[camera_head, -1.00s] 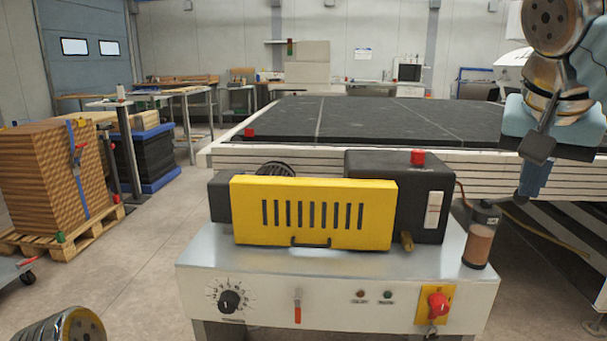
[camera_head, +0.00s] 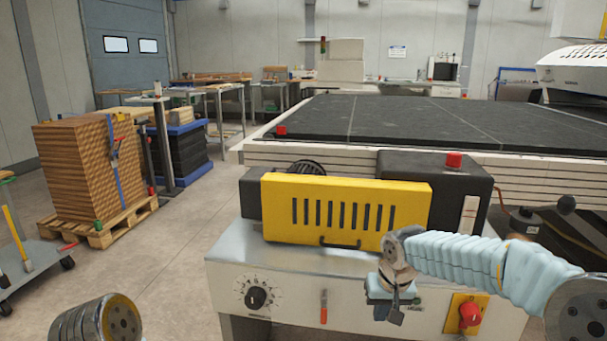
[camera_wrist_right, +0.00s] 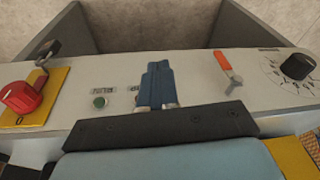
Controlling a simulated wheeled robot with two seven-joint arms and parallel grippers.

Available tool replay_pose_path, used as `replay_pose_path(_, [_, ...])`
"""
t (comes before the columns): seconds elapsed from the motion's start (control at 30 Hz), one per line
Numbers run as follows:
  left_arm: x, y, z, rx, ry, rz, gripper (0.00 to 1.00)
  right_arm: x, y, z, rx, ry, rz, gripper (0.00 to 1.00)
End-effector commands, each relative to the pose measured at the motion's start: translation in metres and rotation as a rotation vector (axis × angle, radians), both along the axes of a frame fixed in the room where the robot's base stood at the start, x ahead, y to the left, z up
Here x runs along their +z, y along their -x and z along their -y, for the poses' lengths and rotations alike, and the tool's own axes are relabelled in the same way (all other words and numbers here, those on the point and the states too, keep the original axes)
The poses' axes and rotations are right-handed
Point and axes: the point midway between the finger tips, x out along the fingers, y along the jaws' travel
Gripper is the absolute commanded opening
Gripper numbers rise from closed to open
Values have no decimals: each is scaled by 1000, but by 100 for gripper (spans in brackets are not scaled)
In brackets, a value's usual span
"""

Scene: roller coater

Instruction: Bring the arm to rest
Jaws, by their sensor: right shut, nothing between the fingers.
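My right arm (camera_head: 470,259) reaches in from the right in the head view, in front of the coater's control panel. My right gripper (camera_head: 385,311) hangs down before the panel, with its fingers mostly hidden by the wrist. In the right wrist view its blue fingers (camera_wrist_right: 156,85) are together and empty, over the panel between the indicator lights and the orange-handled lever. A rounded metal joint at the lower left (camera_head: 97,318) is part of my left arm. My left gripper is out of view.
The roller coater has a yellow guard (camera_head: 345,212), a red knob (camera_head: 470,314), an orange lever (camera_head: 323,306) and a black dial (camera_head: 256,298). A dark-topped table (camera_head: 410,120) stands behind. Stacked boards (camera_head: 85,170) on a pallet and a trolley (camera_head: 30,262) are at left.

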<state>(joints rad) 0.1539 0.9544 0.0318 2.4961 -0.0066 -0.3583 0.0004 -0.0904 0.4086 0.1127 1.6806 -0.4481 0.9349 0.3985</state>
Motion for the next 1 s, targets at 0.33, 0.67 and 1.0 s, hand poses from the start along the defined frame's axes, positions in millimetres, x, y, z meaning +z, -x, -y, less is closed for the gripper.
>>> replay_pose_path(0.33, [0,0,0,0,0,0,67,-262,132,-67,23,-300,-161,0])
replay_pose_path(0.67, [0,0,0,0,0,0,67,-329,249,-67,-95,-321,-195,0])
replay_pose_path(1.0, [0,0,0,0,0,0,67,-330,252,-67,-99,-319,-191,0])
